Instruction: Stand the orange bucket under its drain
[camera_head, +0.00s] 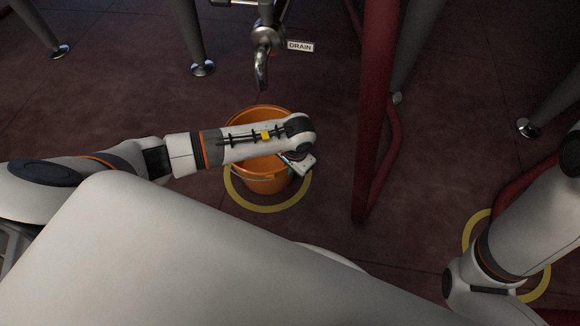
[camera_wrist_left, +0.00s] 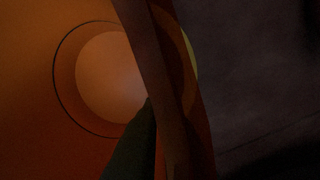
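The orange bucket (camera_head: 264,184) is upright at the middle of the head view, with a yellow floor ring (camera_head: 268,208) showing around its lower part. The drain tap (camera_head: 262,68) hangs above and behind it, beside a "DRAIN" label (camera_head: 300,46). My left forearm crosses over the bucket and hides much of its opening. My left gripper (camera_head: 299,168) is at the bucket's right rim. In the left wrist view, one dark finger lies against the inside of the bucket (camera_wrist_left: 70,95); the other finger is not distinguishable. My right gripper is out of view.
A red post (camera_head: 371,130) with a curved red pipe stands close to the right of the bucket. Metal legs (camera_head: 202,66) stand at the back. A second yellow ring (camera_head: 474,226) lies at the right, partly behind my right arm. Dark red floor is clear between post and right arm.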

